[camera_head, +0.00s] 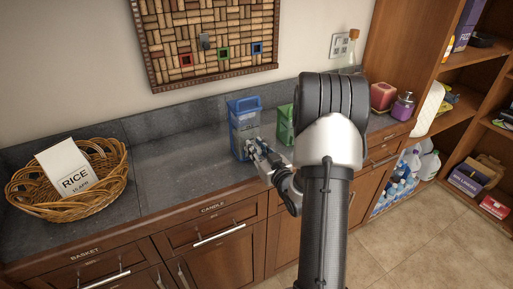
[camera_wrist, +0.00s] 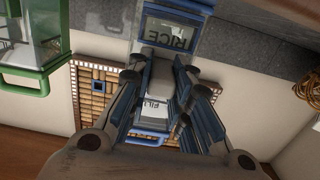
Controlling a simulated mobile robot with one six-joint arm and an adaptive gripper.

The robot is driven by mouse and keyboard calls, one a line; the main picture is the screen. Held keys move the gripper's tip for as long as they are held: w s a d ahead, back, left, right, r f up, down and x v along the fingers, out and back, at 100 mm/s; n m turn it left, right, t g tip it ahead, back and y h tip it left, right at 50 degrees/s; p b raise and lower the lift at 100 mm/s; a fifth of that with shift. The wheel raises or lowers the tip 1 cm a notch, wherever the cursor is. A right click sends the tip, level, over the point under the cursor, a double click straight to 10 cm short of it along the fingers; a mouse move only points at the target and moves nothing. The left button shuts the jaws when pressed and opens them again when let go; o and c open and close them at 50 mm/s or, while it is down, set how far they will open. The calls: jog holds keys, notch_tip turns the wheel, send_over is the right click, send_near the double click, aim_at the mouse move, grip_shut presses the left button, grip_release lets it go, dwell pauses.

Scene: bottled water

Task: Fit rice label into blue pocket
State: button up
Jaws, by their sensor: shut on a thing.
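The blue container (camera_head: 243,125) stands on the counter, its front toward me. In the wrist view its clear front pocket (camera_wrist: 205,20) is at the top, and the rice label (camera_wrist: 180,39) shows there with the lettering RICE. My gripper (camera_head: 257,150) is at the container's front; in the wrist view my gripper (camera_wrist: 160,75) has its fingers close together on a pale grey piece, which seems to belong to the label. The fingers hide part of the pocket and label, so I cannot tell how deep the label sits.
A green container (camera_head: 286,122) stands just right of the blue one, close to my arm. A wicker basket (camera_head: 100,203) at the left holds a white bag (camera_head: 67,168) marked RICE. The counter between basket and blue container is clear. A cork board (camera_head: 180,45) hangs behind.

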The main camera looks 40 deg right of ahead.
jog(key=shift+f, duration=0.35)
jog(key=o, duration=1)
jog(key=shift+c, duration=0.2)
jog(key=v, duration=1.2)
